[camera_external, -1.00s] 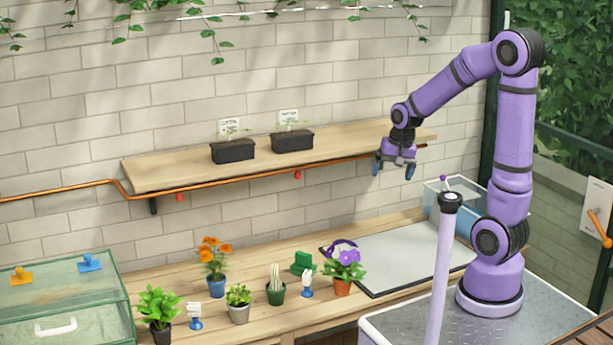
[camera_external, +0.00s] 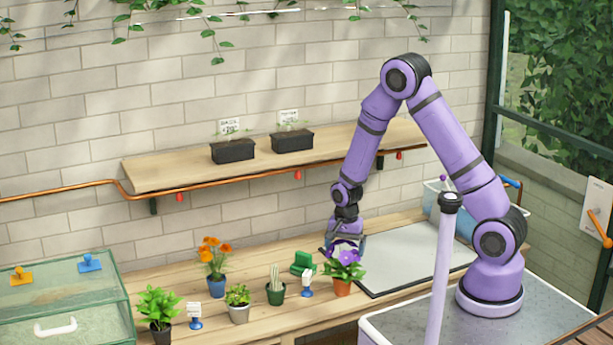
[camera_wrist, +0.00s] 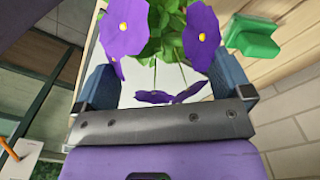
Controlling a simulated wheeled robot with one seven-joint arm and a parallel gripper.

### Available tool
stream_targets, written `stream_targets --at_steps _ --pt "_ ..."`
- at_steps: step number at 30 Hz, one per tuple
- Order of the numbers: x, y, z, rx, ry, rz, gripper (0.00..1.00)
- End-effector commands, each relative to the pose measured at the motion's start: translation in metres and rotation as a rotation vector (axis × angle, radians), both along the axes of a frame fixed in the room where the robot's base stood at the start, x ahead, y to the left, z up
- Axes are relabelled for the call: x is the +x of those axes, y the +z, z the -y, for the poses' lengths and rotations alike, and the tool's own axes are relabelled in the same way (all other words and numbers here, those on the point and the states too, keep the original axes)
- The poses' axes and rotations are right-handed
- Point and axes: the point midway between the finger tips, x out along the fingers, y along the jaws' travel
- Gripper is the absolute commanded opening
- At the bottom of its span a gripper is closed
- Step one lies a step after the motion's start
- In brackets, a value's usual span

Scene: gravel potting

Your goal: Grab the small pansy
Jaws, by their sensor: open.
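The pansy (camera_external: 345,264) has purple flowers and green leaves and stands in a terracotta pot (camera_external: 342,287) on the wooden bench, by the left end of the grey mat. My gripper (camera_external: 346,246) is right above and behind it, pointing down, with its jaws open. In the wrist view the purple flowers (camera_wrist: 201,38) and leaves fill the space in front of and between the two blue-grey fingers of my gripper (camera_wrist: 165,85). The pot is hidden in the wrist view. I cannot tell whether the fingers touch the plant.
A cactus pot (camera_external: 275,291), a blue-based tag (camera_external: 307,284) and a green block (camera_external: 302,262) stand just left of the pansy. Further left are an orange-flowered plant (camera_external: 215,262) and other pots. The grey mat (camera_external: 410,258) to the right is bare. A shelf (camera_external: 270,160) hangs behind.

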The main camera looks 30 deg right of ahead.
Motion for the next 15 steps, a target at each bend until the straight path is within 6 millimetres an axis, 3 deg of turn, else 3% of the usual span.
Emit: stream_targets --at_steps 9,15 --pt "0.0 -0.042 0.0 -0.001 0.0 -0.002 0.97" --pt "-0.001 -0.054 -0.001 0.001 0.001 -0.001 0.97"
